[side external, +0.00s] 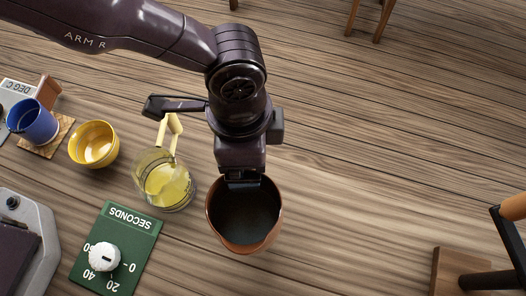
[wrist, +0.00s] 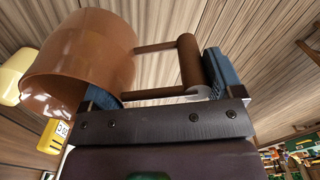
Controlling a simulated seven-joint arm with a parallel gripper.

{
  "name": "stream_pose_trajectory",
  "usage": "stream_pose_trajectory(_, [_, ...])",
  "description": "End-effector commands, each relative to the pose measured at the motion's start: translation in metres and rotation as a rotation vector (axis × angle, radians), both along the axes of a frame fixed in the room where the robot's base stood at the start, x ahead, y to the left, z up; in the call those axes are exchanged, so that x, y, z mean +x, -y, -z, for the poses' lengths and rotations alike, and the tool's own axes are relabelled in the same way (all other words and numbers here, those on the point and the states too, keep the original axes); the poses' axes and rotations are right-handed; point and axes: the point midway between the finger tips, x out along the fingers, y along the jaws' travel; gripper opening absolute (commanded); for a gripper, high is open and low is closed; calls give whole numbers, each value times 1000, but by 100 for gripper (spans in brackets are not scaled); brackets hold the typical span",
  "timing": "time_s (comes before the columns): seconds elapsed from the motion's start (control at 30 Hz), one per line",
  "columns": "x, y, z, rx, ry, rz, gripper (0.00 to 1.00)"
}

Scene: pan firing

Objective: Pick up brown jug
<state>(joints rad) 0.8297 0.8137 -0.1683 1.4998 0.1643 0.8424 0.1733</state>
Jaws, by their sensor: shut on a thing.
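The brown jug (side external: 243,216) is below my gripper (side external: 243,177) in the side view, with its dark inside facing the camera. In the wrist view the jug (wrist: 85,62) is at the upper left, with its bar handle (wrist: 190,63) to the right. My gripper (wrist: 163,86) is shut on the jug at its handle side, with blue finger pads on both sides. The wrist and gripper body hide part of the handle in the side view. I cannot tell whether the jug's base touches the table.
A glass jug (side external: 164,181) with yellow liquid stands close on the left. A yellow bowl (side external: 94,144), a blue cup (side external: 33,122) and a green timer panel (side external: 116,246) are further left. A wooden block (side external: 458,270) is at the lower right. The table between is clear.

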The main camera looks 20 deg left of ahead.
Motion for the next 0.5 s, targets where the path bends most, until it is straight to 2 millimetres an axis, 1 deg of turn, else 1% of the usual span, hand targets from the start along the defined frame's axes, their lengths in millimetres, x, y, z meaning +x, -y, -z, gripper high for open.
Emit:
stream_pose_trajectory(0.03, [-6,-8,-15,-5,4,0,44])
stream_pose_trajectory(0.1, [-14,-18,-31,-5,4,0,44])
stream_pose_trajectory(0.3, [-40,-55,-49,-2,2,0,44])
stream_pose_trajectory(0.4, [-50,-70,-56,-2,3,0,44])
stream_pose_trajectory(0.5, [-58,-80,-61,-2,2,0,44])
